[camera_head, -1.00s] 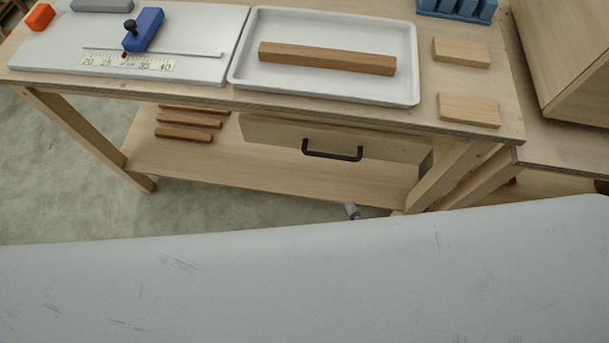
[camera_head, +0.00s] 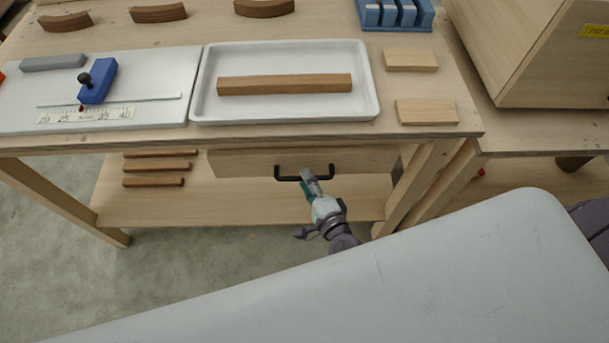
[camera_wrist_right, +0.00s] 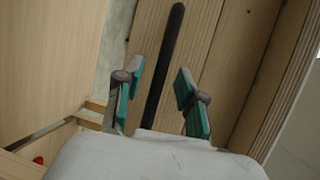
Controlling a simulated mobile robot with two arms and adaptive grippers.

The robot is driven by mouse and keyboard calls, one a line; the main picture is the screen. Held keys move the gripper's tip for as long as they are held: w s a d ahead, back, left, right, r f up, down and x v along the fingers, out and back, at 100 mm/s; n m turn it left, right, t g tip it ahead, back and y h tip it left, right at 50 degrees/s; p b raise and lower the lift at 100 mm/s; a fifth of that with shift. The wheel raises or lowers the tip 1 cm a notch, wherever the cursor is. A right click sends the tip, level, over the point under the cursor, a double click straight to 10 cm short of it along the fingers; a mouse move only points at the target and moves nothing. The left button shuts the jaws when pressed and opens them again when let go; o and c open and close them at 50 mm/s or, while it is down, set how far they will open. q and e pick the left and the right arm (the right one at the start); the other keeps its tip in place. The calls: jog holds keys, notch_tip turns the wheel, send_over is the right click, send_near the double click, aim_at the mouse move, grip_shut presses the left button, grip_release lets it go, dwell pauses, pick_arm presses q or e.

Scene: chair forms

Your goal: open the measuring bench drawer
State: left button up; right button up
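The drawer front (camera_head: 240,162) is pale wood and sits under the bench top, with a black bar handle (camera_head: 289,179) across its middle. It looks shut. My right gripper (camera_head: 308,182) is at the right half of the handle. In the right wrist view my right gripper (camera_wrist_right: 160,77) is open, with its two teal-padded fingers apart. The dark handle bar (camera_wrist_right: 165,60) runs between them, with gaps on both sides. I cannot tell whether the fingertips reach past the bar. My left gripper is not in view.
The measuring bench (camera_head: 300,136) carries a white tray (camera_head: 285,118) with a wooden bar, a measuring board (camera_head: 160,75) and several wood pieces. Its right leg (camera_head: 412,185) stands close right of my gripper. A lower shelf (camera_head: 240,205) holds stacked strips. A wooden cabinet (camera_head: 530,60) stands at right.

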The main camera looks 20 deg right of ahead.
jog(key=shift+x, duration=0.85)
jog(key=shift+c, duration=0.2)
grip_shut()
